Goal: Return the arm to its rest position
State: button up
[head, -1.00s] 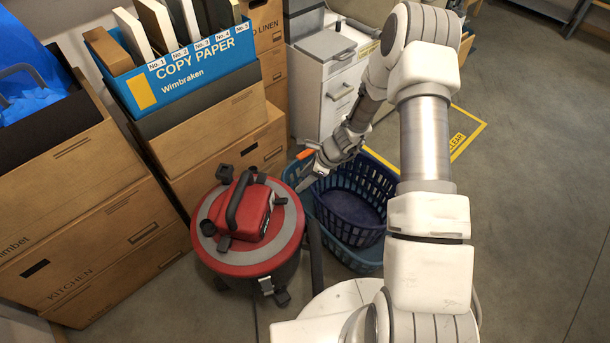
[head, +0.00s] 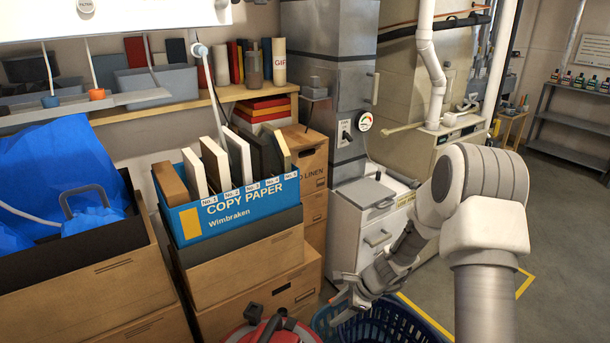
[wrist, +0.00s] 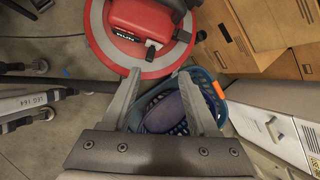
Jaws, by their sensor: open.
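My arm reaches up and over from the lower right in the head view, its forearm sloping down toward the floor. My gripper (head: 345,297) is at its end, above the blue laundry baskets (head: 385,330) and beside the red vacuum (head: 272,330). In the wrist view my gripper (wrist: 168,95) has its two fingers spread apart with nothing between them. The dark blue basket (wrist: 165,112) shows beyond the fingers, and the red vacuum (wrist: 140,40) lies past the fingertips.
Stacked cardboard boxes (head: 85,290) and a blue copy paper box (head: 240,205) with several binders stand at left. A white cabinet (head: 365,235) stands behind my forearm. A shelf (head: 225,98) runs along the wall. Open floor (head: 560,270) lies at right.

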jog(key=s+r+n+h+p, duration=0.1)
jog(key=s+r+n, duration=0.25)
jog(key=r, duration=0.55)
jog(key=s+r+n+t+p, duration=0.1)
jog(key=s+r+n, duration=0.25)
jog(key=r, duration=0.55)
jog(key=s+r+n+h+p, duration=0.15)
jog(key=r+n, duration=0.25)
jog(key=r, duration=0.5)
jog(key=s+d+r+n+t+h+p, duration=0.1)
jog(key=s+r+n, duration=0.3)
jog(key=s, duration=0.5)
jog(key=s+d+r+n+t+h+p, duration=0.1)
jog(key=s+d+r+n, duration=0.3)
jog(key=s+r, duration=0.3)
jog(key=shift+s+r+h, duration=0.35)
jog(key=shift+s+r, duration=0.05)
jog(key=shift+s, duration=0.65)
jog(key=shift+d, duration=0.1)
